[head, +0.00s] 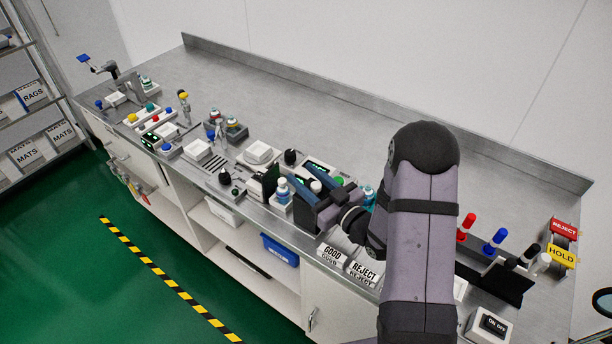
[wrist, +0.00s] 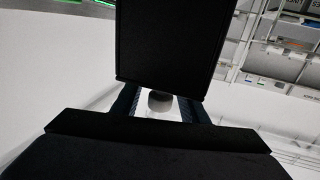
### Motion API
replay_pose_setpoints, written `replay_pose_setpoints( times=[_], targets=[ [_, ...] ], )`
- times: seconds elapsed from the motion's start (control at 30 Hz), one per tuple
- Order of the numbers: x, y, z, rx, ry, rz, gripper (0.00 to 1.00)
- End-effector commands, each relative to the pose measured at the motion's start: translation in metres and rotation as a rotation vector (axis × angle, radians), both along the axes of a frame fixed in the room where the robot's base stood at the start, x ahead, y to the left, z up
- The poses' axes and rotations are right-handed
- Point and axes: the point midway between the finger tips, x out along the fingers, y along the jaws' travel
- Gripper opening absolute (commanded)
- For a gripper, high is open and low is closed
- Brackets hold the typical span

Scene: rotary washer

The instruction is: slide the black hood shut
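A black block-like piece, seemingly the hood (head: 264,182), stands on the bench just left of my fingertips. In the wrist view, a broad flat black panel (wrist: 178,42), probably the same hood, fills the top middle and hides my fingertips. My gripper (head: 286,186) reaches left from the arm with its two blue fingers spread. A gap shows between the fingers in both views, so it looks open. I cannot tell whether either finger touches the hood. A grey round object (wrist: 160,100) shows in the gap.
Several small devices, knobs and buttons crowd the bench to the left. The back of the steel bench (head: 290,105) is clear.

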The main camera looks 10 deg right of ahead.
Motion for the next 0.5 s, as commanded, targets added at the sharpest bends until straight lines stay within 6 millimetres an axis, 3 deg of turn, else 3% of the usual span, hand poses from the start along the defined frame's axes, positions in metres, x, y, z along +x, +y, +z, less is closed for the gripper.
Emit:
replay_pose_setpoints(
  times=[0.1, 0.27, 0.5],
  targets=[
    [-0.0001, 0.0000, -0.0002, 0.000, 0.000, 0.000, 0.40],
    [-0.0002, 0.0000, -0.0001, 0.000, 0.000, 0.000, 0.02],
    [0.0038, 0.0048, -0.0013, -0.002, -0.001, 0.003, 0.00]
  ],
)
